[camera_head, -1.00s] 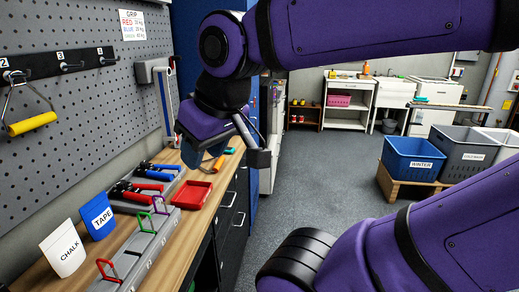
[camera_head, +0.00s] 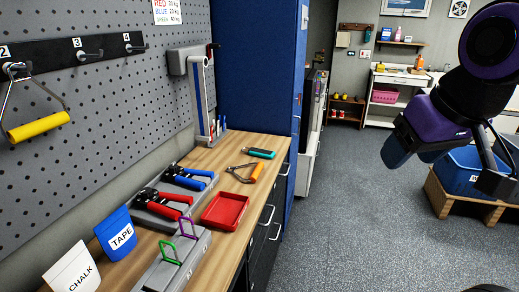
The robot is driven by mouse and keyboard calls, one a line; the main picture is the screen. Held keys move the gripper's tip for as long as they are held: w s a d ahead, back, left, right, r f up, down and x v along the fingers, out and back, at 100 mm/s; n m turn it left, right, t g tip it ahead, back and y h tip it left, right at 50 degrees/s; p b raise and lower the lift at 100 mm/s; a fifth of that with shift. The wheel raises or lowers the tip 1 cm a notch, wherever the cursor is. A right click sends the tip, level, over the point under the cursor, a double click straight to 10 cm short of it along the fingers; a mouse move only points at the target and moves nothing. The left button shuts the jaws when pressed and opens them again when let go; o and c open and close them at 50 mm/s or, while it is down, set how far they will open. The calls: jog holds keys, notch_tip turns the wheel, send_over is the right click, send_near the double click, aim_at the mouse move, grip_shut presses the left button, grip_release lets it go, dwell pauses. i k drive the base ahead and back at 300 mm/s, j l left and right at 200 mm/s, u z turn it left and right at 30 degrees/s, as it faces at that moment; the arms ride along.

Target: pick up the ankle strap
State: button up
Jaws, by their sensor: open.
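I cannot make out an ankle strap in this view. My gripper (camera_head: 501,166) is at the right side, in the air over the floor, with its dark fingers apart and nothing seen between them. It is well to the right of the workbench (camera_head: 213,157). On the bench lie a metal-framed handle with an orange grip (camera_head: 257,171) and a tool with a teal grip (camera_head: 260,153). A yellow handle (camera_head: 38,126) hangs from hook 2 on the pegboard at the left.
The bench also holds a red tray (camera_head: 225,210), red (camera_head: 166,204) and blue (camera_head: 193,177) hand grippers, a blue TAPE pouch (camera_head: 116,232) and a white CHALK pouch (camera_head: 72,273). A blue cabinet (camera_head: 250,70) stands behind. A blue bin (camera_head: 463,178) sits at right. Mid-floor is clear.

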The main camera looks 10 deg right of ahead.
aim_at(267, 154)
jog(key=k, duration=0.15)
jog(key=i+l+u, duration=0.2)
jog(key=l, duration=0.15)
jog(key=i+l+u, duration=0.15)
jog(key=i+l, duration=0.2)
jog(key=i+l+u, duration=0.15)
jog(key=i+l, duration=0.15)
jog(key=i+l+u, duration=0.1)
jog(key=i+l, duration=0.15)
jog(key=l, duration=0.2)
jog(key=i+l+u, duration=0.15)
jog(key=i+l, duration=0.15)
jog(key=l, duration=0.15)
jog(key=i+l+u, duration=0.15)
jog(key=l, duration=0.3)
jog(key=i, duration=0.1)
